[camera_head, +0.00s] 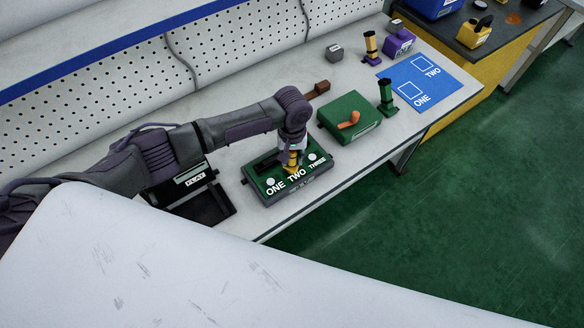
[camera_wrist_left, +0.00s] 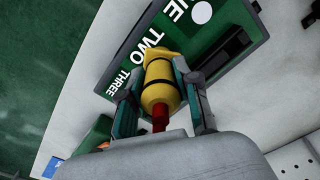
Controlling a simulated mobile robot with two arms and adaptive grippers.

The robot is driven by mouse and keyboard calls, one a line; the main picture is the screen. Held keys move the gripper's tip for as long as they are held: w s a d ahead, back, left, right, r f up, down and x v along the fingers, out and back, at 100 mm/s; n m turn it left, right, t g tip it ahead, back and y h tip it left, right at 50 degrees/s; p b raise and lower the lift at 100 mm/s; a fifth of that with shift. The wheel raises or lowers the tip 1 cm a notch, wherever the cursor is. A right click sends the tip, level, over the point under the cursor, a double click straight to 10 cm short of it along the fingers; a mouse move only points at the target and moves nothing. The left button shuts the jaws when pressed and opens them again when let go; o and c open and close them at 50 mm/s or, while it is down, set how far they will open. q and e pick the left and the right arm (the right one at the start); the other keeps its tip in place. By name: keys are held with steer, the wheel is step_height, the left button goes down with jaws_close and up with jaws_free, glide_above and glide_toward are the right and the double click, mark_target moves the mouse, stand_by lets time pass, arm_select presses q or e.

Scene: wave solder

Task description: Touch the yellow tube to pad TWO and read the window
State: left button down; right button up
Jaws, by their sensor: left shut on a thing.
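My left gripper (camera_head: 291,151) is shut on the yellow tube (camera_head: 291,162), which points down over the middle of the green pad board (camera_head: 325,166) lettered ONE, TWO, THREE. In the left wrist view the gripper (camera_wrist_left: 162,95) has its fingers on both sides of the yellow tube (camera_wrist_left: 160,88), whose red end faces the camera. The far end is at the board (camera_wrist_left: 105,88) by the word TWO. Pad TWO is hidden, and I cannot tell whether the tube touches it. The window (camera_head: 190,174) on the dark tester is small and unreadable, partly beside my arm. My right gripper is not in view.
A green box (camera_head: 335,112) with an orange handle stands right of the board. A green tube (camera_head: 386,96) stands near a blue mat (camera_head: 440,80) marked ONE and TWO. Purple and grey blocks stand behind. A black tray (camera_head: 205,207) lies left of the board.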

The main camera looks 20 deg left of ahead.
mark_target(292, 152)
arm_select(q)
steer(key=shift+r+p, duration=2.5)
steer(key=shift+p, duration=0.35)
steer(key=shift+r, duration=1)
